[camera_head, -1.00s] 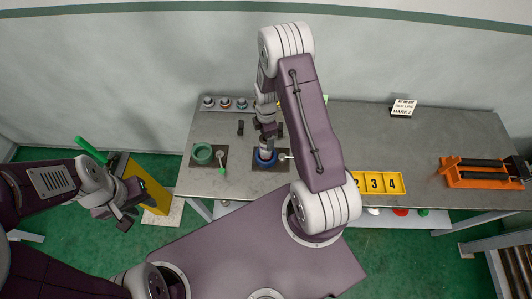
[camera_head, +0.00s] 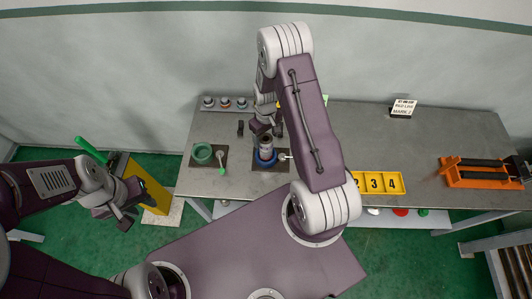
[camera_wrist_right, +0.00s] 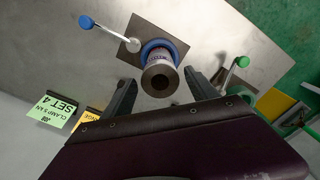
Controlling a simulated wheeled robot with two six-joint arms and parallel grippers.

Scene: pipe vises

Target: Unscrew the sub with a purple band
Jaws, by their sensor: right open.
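A grey metal sub (camera_head: 266,146) stands upright in the blue vise (camera_head: 265,157) on the bench. In the right wrist view the sub (camera_wrist_right: 161,74) faces me with its hollow end, and a purple band shows near the blue vise ring (camera_wrist_right: 178,46). My right gripper (camera_head: 265,129) is above the sub. In the right wrist view its two fingers (camera_wrist_right: 162,93) are apart, one on either side of the sub's end, with gaps between. My left gripper (camera_head: 127,213) hangs off the bench's left side; its jaw gap is unclear.
A green vise (camera_head: 203,153) with a green-knobbed handle sits left of the blue one. Several subs stand on a rack (camera_head: 225,108) at the back. A yellow numbered tray (camera_head: 378,183), a sign (camera_head: 403,107) and an orange stand (camera_head: 482,173) are to the right.

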